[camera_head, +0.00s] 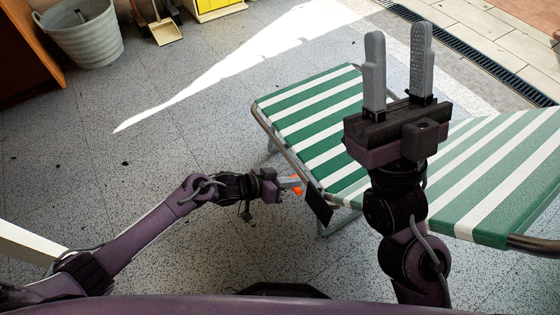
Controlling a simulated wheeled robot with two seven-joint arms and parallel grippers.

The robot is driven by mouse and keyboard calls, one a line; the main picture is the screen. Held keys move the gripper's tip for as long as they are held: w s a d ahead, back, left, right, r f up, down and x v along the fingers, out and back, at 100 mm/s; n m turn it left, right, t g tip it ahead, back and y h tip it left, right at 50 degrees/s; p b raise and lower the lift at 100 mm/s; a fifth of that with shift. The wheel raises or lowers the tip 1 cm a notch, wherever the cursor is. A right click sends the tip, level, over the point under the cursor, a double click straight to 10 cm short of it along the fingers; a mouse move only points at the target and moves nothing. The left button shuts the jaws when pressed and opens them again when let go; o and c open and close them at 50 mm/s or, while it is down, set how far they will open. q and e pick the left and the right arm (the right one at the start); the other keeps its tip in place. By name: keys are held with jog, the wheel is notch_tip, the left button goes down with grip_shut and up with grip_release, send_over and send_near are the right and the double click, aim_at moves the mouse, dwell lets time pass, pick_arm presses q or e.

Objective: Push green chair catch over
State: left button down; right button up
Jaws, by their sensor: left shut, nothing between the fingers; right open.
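A folding chair with green and white stripes (315,105) stands on the right, on a grey tubular frame. Its far-right part passes behind my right arm. A dark flat piece (318,204) hangs at the frame's near-left edge, beside a small orange-red part (297,187) that may be the catch. My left gripper (293,183) is shut and points right, with its tips at or very near the orange-red part; I cannot tell if they touch. My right gripper (398,70) is open and empty, fingers pointing up, in front of the chair and hiding part of its middle.
A grey bucket (85,38) and a dustpan (166,31) stand at the back left, near a brown wooden piece (28,50). A yellow box (216,8) is at the top. A dark drain strip (480,55) crosses the back right.

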pick_arm(q)
jog(key=shift+s+d+f+p, duration=0.3)
jog(key=shift+s+f+p, duration=0.1)
jog(key=shift+p, duration=0.2)
jog(key=shift+f, duration=0.1)
pick_arm(e)
jog(key=w+a+f+g+h, duration=0.3)
jog(key=w+f+g, duration=0.3)
jog(key=f, duration=0.4)
jog(key=shift+w+a+f+m+h, duration=0.15)
jog(key=shift+w+m+h, duration=0.25)
jog(key=shift+w, duration=0.1)
pick_arm(q)
jog(key=shift+r+p, duration=0.85)
jog(key=shift+p, duration=0.1)
jog(key=shift+d+r, duration=0.1)
jog(key=shift+r, duration=0.2)
jog(key=s+a+r+p, duration=0.2)
jog(key=a+r+p, duration=0.3)
jog(key=a+r, duration=0.1)
jog(key=shift+s+r+p, duration=0.15)
jog(key=shift+s+p, duration=0.1)
jog(key=shift+p, duration=0.15)
pick_arm(e)
notch_tip(320, 180, up, 8)
jog(key=w+d, duration=0.1)
jog(key=shift+d+f, duration=0.2)
jog(key=shift+d, duration=0.15)
jog(key=shift+w, duration=0.15)
